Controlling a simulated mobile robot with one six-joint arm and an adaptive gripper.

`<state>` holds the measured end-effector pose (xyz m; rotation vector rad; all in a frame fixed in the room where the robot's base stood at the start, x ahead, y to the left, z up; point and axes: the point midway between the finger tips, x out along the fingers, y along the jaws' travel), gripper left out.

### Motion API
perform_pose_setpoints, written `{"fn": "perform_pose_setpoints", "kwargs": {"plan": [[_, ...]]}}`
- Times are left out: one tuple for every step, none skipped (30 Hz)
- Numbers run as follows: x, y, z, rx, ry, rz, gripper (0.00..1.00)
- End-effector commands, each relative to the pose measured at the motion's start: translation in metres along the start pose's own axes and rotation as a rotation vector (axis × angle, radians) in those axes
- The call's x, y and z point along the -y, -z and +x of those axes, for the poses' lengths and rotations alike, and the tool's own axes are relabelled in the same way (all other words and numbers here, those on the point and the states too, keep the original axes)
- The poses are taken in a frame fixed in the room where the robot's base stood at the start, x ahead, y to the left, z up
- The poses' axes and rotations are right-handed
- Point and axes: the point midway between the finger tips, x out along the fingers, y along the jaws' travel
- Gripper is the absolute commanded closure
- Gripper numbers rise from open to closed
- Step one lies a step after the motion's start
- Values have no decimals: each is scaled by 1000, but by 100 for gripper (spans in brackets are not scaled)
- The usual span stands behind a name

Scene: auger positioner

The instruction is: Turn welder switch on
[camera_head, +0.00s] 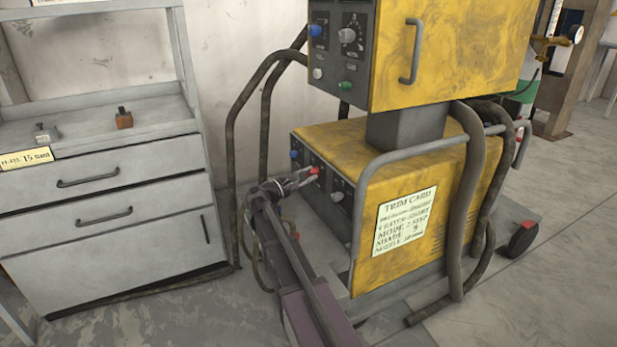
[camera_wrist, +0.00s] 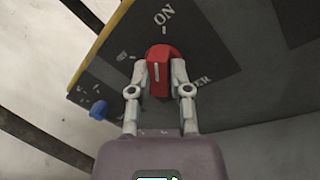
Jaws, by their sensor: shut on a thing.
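The yellow welder (camera_head: 405,195) stands on a low grey cart, with a dark control panel on its left face. Its red switch (camera_wrist: 159,75) shows in the wrist view, with the word ON printed above it and a white mark on its front. A label partly reading "ER" is to its lower right. My gripper (camera_wrist: 159,82) is shut on the red switch, one finger on each side. In the head view the red switch (camera_head: 314,171) shows at the tips of my gripper (camera_head: 308,176).
A second yellow unit (camera_head: 450,50) with knobs sits above the welder. A blue knob (camera_wrist: 98,110) is left of the switch. Grey bent rails and dark cables surround the cart. A grey drawer cabinet (camera_head: 110,215) stands to the left, with floor between.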

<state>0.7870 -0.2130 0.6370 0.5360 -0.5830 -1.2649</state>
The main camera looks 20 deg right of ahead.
Motion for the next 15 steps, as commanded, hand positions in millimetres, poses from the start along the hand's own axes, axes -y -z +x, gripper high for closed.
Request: {"fn": "perform_pose_setpoints", "kwargs": {"plan": [[0,1,-1,3,-1,17,100],[0,1,-1,5,-1,25,100],[0,1,-1,7,-2,36,100],[0,0,-1,8,-2,42,100],[0,0,-1,9,-2,47,100],[0,0,-1,10,-2,52,100],[0,0,-1,11,-2,55,100],[0,0,-1,11,-3,57,100],[0,0,-1,11,-2,59,100],[0,0,-1,11,-2,60,100],[0,0,-1,11,-2,60,100],[0,0,-1,11,-2,60,100],[0,0,-1,11,-2,60,100],[0,0,-1,11,-2,59,100],[0,0,-1,11,-2,59,100]]}}
